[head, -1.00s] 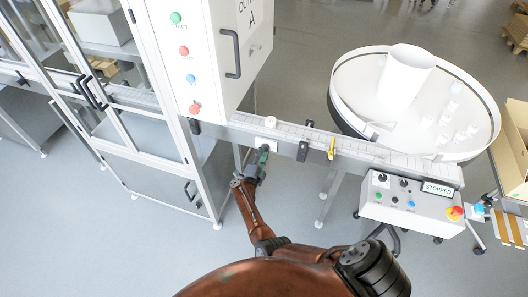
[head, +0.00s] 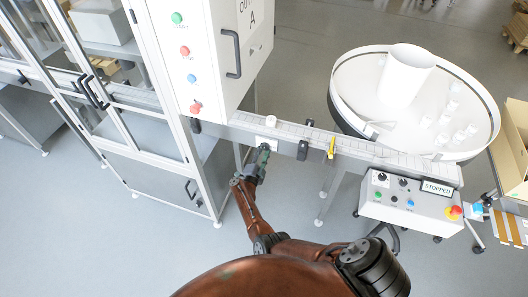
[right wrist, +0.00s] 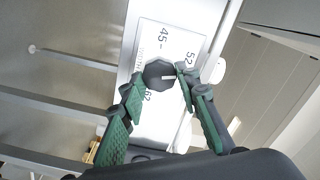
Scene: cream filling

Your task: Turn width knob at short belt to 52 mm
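The width knob (right wrist: 156,73) is black and faceted, with a white pointer line that points to the right in the right wrist view. It sits on a white scale plate (right wrist: 150,45) marked 45, 52 and 62. The 52 mark is up and to the right of the knob. My right gripper (right wrist: 157,78) has its green fingers spread on both sides of the knob, with a visible gap at the left finger. In the head view my right gripper (head: 262,154) is at the front side of the short belt (head: 310,132), hiding the knob. My left gripper is not in view.
A white cap-like piece (head: 271,121) lies on the belt. Black sensor blocks (head: 303,149) and a yellow part (head: 332,147) are mounted to the right. A control box (head: 410,198) reads STOPPED. A round feeder (head: 345,75) stands behind, a cabinet (head: 215,45) at left.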

